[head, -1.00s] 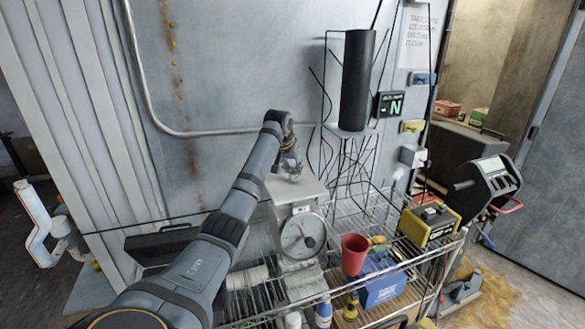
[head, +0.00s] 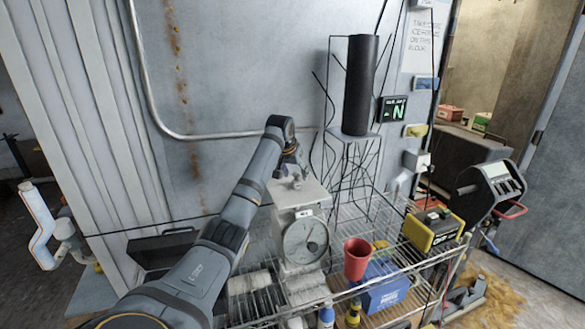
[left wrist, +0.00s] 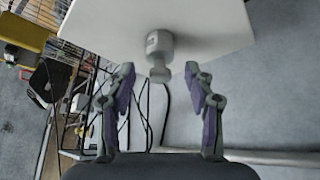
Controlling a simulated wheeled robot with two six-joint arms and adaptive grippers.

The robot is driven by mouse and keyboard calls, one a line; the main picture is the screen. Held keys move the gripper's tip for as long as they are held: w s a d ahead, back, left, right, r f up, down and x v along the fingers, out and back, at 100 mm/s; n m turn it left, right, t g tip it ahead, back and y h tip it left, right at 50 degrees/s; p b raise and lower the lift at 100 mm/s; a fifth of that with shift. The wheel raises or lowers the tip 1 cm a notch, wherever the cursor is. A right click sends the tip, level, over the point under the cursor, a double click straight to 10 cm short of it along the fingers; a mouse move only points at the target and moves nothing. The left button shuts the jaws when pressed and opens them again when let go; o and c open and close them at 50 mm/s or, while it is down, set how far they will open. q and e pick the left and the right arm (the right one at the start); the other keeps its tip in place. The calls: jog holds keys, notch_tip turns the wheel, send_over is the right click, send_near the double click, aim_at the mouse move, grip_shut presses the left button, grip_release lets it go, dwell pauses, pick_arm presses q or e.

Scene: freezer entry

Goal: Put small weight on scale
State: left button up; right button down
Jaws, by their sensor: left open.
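The scale (head: 305,238) is a pale grey box with a round dial on its front, standing on the wire rack. The small weight (head: 298,182), grey and knobbed, stands on the scale's flat top. In the left wrist view the weight (left wrist: 159,54) rests against the pale plate of the scale (left wrist: 215,22). My left gripper (head: 295,160) is just above and behind the weight. In the left wrist view the left gripper (left wrist: 164,75) is open, its fingers apart on either side of the weight's knob with nothing between them touching. My right gripper is not in view.
A red cup (head: 356,258), a blue box (head: 385,288) and a yellow-black device (head: 433,230) are on the wire rack right of the scale. A tall black cylinder (head: 359,85) on a wire stand rises behind. The wall is close behind my gripper.

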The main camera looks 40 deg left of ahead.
pick_arm(q)
jog(key=b+v, duration=0.2)
jog(key=v, duration=0.9)
jog(key=shift+b, duration=0.4)
